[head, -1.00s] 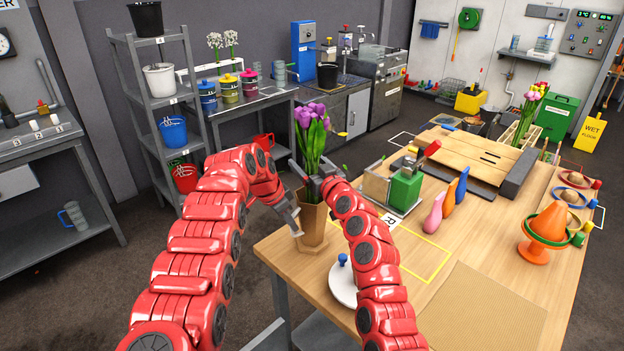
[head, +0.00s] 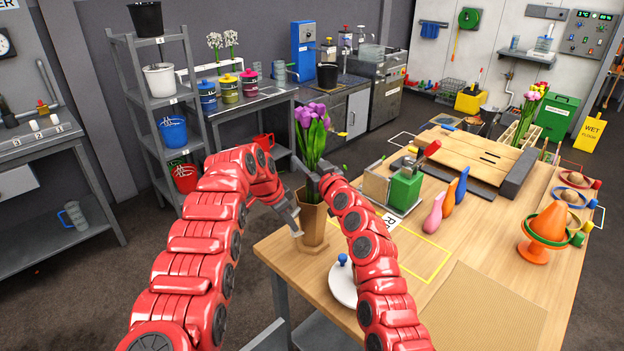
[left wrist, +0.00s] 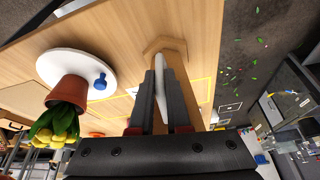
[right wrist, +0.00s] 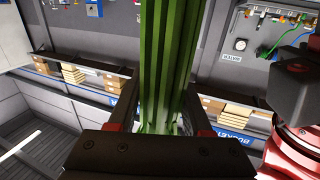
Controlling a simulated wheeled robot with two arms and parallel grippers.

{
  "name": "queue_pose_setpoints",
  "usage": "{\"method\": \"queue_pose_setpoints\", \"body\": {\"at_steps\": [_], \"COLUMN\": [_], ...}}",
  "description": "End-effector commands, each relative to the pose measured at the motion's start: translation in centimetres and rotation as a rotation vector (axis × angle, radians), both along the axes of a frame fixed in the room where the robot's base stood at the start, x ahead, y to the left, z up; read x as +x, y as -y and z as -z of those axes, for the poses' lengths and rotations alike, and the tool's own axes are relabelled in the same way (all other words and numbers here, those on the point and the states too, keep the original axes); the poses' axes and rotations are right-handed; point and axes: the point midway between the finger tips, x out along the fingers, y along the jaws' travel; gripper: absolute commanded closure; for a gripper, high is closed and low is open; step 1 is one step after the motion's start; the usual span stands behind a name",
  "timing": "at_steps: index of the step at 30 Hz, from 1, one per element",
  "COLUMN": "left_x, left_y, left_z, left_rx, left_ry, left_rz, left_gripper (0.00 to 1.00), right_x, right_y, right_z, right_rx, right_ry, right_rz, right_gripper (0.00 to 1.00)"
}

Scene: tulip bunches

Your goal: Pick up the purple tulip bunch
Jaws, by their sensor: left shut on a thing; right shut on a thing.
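The purple tulip bunch (head: 314,128) stands upright above the tan faceted vase (head: 313,230) at the table's near left corner. Its stems run down toward the vase mouth, where my right gripper (head: 314,180) partly hides them. That gripper is shut on the green stems, which fill the right wrist view between its fingers (right wrist: 168,110). My left gripper (head: 294,222) is lower, at the left side of the vase, and is shut on it. In the left wrist view the vase (left wrist: 165,46) shows beyond the fingers (left wrist: 163,105).
A white disc with a blue knob (head: 343,283) lies close to the vase. A green box (head: 405,190) and several coloured pins (head: 434,215) stand to the right. A pot of yellow flowers (left wrist: 68,103) shows in the left wrist view. The yellow-outlined table area (head: 420,255) is clear.

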Motion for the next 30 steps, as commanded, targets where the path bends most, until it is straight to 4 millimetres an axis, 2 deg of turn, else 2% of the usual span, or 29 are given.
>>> {"method": "queue_pose_setpoints", "body": {"at_steps": [10,14,17,24,30], "left_x": [0.0,0.0,0.0,0.0,-0.1], "left_y": [0.0,0.0,0.0,0.0,0.0], "left_z": [0.0,0.0,0.0,0.1,0.1], "left_rx": [0.0,0.0,0.0,0.0,0.0], "left_ry": [-0.001,-0.001,-0.001,-0.001,-0.001], "left_rz": [0.0,0.0,0.0,0.0,0.0], "left_gripper": [1.0,1.0,1.0,1.0,1.0], "right_x": [0.0,0.0,0.0,0.0,0.0], "right_y": [0.0,-0.1,0.0,-0.1,0.0], "right_z": [-0.2,-1.6,-3.9,-10.9,-15.4], "right_rx": [0.0,0.0,-0.002,-0.002,-0.001], "right_ry": [0.001,0.005,0.01,0.009,0.005], "right_rz": [-0.001,-0.002,-0.001,0.0,0.0], "right_gripper": [1.0,1.0,1.0,1.0,1.0]}}
